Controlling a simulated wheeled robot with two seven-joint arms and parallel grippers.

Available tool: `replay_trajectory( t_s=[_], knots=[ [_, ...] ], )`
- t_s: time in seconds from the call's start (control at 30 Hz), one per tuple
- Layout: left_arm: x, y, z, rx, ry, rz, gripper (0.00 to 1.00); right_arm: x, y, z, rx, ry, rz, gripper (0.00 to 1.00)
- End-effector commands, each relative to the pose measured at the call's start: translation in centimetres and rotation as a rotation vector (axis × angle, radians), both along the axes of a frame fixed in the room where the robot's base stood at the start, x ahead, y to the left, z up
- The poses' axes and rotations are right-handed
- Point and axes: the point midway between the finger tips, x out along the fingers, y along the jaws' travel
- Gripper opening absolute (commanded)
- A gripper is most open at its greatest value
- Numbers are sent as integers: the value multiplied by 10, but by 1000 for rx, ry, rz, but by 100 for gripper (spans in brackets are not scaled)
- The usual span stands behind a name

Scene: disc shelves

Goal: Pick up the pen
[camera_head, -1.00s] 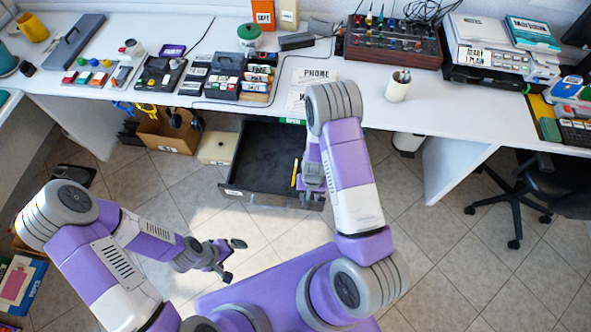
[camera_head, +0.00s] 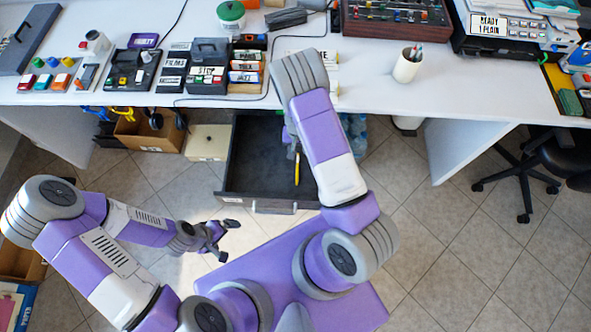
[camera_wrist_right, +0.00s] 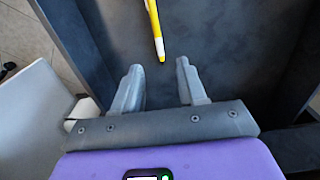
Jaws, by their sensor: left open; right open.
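A yellow pen (camera_head: 297,170) lies in the open drawer (camera_head: 232,190), toward its right side. In the right wrist view the pen (camera_wrist_right: 154,28) lies on the dark drawer floor, with its tip pointing toward my gripper. My right gripper (camera_wrist_right: 160,84) is open and empty, and the pen is just beyond its fingertips, roughly in line with the gap. In the head view the right gripper (camera_head: 291,148) is partly hidden by my right arm.
The white desk (camera_head: 440,95) above the drawer carries a pen cup (camera_head: 408,64), label boxes and devices. A cardboard box (camera_head: 150,130) and a beige box (camera_head: 208,142) stand left of the drawer. A black chair (camera_head: 545,165) is at the right.

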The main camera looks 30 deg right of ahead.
Motion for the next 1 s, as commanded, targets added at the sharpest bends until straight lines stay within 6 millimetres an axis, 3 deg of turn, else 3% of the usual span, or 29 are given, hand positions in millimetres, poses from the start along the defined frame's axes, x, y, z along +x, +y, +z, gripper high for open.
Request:
replay_trajectory(
  t_s=[0.03,0.47,0.73,1.0],
  knots=[
    [0,0,-9,0,0,0,100,0,0,-9,0,0,0,41],
    [0,0,-25,0,-1,0,100,-2,0,-45,0,0,-1,41],
    [0,0,-44,0,-1,0,100,-5,0,-85,-1,1,0,41],
    [0,0,-43,0,-1,0,100,-5,0,-86,-1,-1,0,40]
  ],
)
